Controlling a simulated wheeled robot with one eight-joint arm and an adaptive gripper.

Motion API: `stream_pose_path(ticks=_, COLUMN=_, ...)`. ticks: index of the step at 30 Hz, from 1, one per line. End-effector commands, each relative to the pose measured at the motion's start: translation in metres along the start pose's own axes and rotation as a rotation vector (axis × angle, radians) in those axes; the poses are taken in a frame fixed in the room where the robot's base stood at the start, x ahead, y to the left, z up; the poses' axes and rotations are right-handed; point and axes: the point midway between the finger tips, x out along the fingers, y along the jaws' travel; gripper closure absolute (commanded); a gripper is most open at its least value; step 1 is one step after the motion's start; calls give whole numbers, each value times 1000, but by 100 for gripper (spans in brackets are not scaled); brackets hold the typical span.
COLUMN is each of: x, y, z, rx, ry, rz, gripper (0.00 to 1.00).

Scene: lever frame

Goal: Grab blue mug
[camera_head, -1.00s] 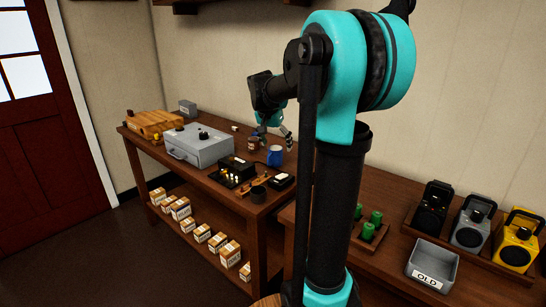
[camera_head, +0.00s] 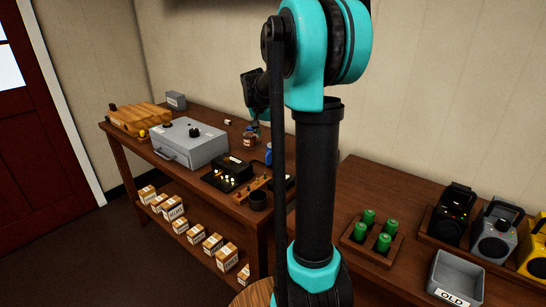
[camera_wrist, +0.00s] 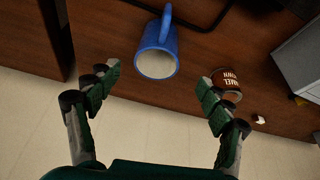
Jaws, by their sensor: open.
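The blue mug (camera_wrist: 157,52) stands on the wooden table in the wrist view, with its handle toward the top of the picture and its pale open rim toward my gripper. My gripper (camera_wrist: 157,88) is open, with its two fingers apart on either side below the mug, and nothing is between them. In the head view the blue mug (camera_head: 268,153) is mostly hidden behind my arm. My gripper (camera_head: 256,127) shows there only in part, beside the mug.
A brown labelled jar (camera_wrist: 226,84) stands close to the right finger. Green cylinders (camera_head: 383,242) and a grey bin (camera_head: 456,278) are on the table to the right.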

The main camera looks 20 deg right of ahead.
Motion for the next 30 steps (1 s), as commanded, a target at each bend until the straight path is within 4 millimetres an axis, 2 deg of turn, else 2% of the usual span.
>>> stream_pose_path(ticks=3, x=25, y=0, z=0, rx=2, ry=0, rz=0, gripper=20)
stream_pose_path(ticks=7, x=45, y=0, z=0, rx=1, ry=0, rz=0, gripper=20)
stream_pose_path(ticks=16, x=66, y=1, z=1, rx=1, ry=0, rz=0, gripper=20)
stream_pose_path(ticks=24, x=103, y=4, z=4, rx=1, ry=0, rz=0, gripper=20)
stream_pose_path(ticks=30, x=110, y=4, z=5, rx=0, ry=0, rz=0, gripper=20)
